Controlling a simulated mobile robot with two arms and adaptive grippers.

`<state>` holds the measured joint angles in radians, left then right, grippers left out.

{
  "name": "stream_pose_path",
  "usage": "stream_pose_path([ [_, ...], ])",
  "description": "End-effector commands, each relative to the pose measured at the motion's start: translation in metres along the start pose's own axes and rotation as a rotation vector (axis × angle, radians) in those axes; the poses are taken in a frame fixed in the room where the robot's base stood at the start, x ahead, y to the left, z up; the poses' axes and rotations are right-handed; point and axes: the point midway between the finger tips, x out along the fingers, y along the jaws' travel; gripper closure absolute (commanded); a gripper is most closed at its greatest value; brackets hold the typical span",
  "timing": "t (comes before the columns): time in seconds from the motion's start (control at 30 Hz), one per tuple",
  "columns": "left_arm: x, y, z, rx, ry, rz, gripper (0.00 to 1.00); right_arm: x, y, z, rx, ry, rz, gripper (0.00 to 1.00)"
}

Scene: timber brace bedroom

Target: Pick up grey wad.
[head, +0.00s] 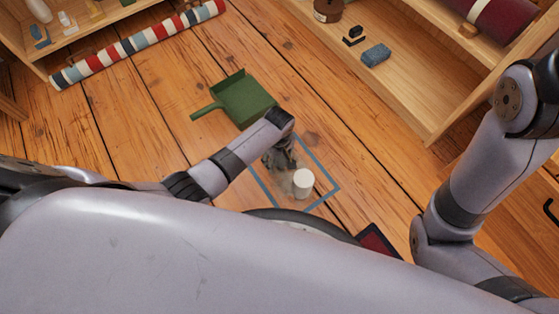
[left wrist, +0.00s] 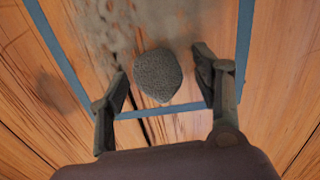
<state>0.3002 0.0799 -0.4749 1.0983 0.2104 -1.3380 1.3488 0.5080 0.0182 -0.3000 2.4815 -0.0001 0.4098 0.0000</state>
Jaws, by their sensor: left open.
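The grey wad (left wrist: 158,75) is a rough, rounded dark-grey lump on the wooden floor, inside a blue outline (left wrist: 66,62) in the left wrist view. My left gripper (left wrist: 161,72) is open above it, with one finger on each side and a gap between the wad and each finger. In the head view my left gripper (head: 279,158) points down over the blue outline (head: 322,161), and I cannot clearly make out the wad there. My right arm shows at the right, but its gripper is out of view.
A white cylinder (head: 303,183) stands inside the outline close to my left gripper. A green dustpan (head: 243,99) lies behind it. A striped roll (head: 140,42) and wooden shelves (head: 432,100) stand farther back. A dark red item (head: 378,243) lies at the lower right.

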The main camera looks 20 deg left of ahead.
Motion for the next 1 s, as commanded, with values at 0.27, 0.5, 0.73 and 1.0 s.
stream_pose_path([
  [0.27, -0.0007, -0.0001, -0.0003, 0.000, 0.000, 0.000, 0.48, 0.0005, 0.0001, 0.0002, 0.000, 0.000, 0.000, 0.60],
  [0.5, -0.0007, -0.0002, -0.0003, 0.000, 0.000, 0.000, 0.64, 0.0005, 0.0000, 0.0002, 0.000, 0.000, 0.000, 0.60],
  [0.73, -0.0006, -0.0002, -0.0002, 0.000, 0.000, -0.001, 0.80, 0.0004, 0.0000, 0.0002, 0.001, 0.000, 0.000, 0.60],
  [1.0, -0.0008, -0.0002, -0.0002, 0.000, 0.000, -0.001, 0.83, 0.0006, 0.0000, 0.0001, 0.001, 0.001, 0.000, 0.60],
])
